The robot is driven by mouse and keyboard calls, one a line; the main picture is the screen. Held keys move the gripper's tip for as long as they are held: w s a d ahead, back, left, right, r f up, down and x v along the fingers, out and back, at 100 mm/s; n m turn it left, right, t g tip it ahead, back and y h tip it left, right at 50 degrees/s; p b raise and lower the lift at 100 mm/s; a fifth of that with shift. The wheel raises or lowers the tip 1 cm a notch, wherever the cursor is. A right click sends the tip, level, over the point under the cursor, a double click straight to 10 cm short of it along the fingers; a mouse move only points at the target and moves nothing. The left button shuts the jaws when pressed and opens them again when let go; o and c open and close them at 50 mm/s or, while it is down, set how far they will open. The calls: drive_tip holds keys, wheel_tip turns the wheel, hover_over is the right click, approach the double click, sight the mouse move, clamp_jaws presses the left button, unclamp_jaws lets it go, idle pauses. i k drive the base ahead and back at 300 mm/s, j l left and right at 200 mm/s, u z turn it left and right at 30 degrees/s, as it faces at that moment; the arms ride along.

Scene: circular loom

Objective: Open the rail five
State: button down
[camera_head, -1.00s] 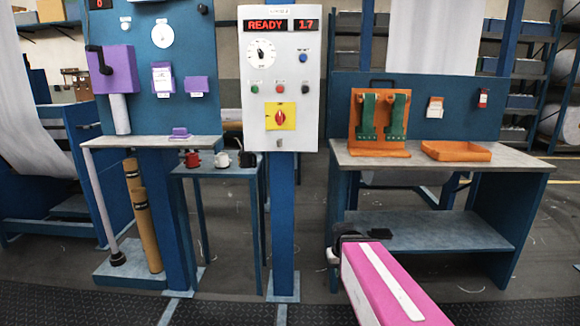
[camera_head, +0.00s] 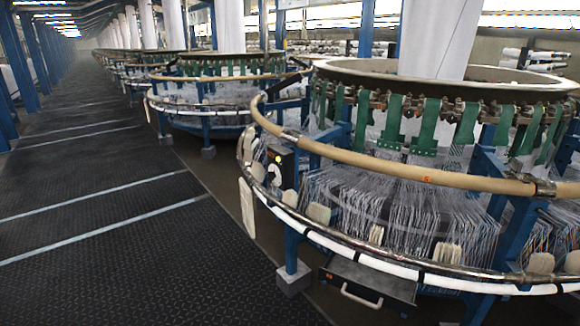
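A tan curved rail (camera_head: 380,163) runs around the front of the nearest circular loom (camera_head: 470,72). It has metal joints (camera_head: 543,187) and a small orange mark, too small to read. The visible sections look joined, with no clear gap. A lower metal rail (camera_head: 370,262) with white and black bands curves below it. A second loom behind has a similar tan rail (camera_head: 220,78). My gripper is not in this view.
A dark textured walkway (camera_head: 110,190) with pale stripes lies clear along the left. A blue loom post (camera_head: 292,250) stands on a grey foot at the walkway's edge. A low box with a handle (camera_head: 362,296) sits under the nearest loom. More looms line the aisle.

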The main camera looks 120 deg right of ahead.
sight(480, 184)
drive_tip(key=z, duration=5.6)
drive_tip(key=i+l, duration=0.3)
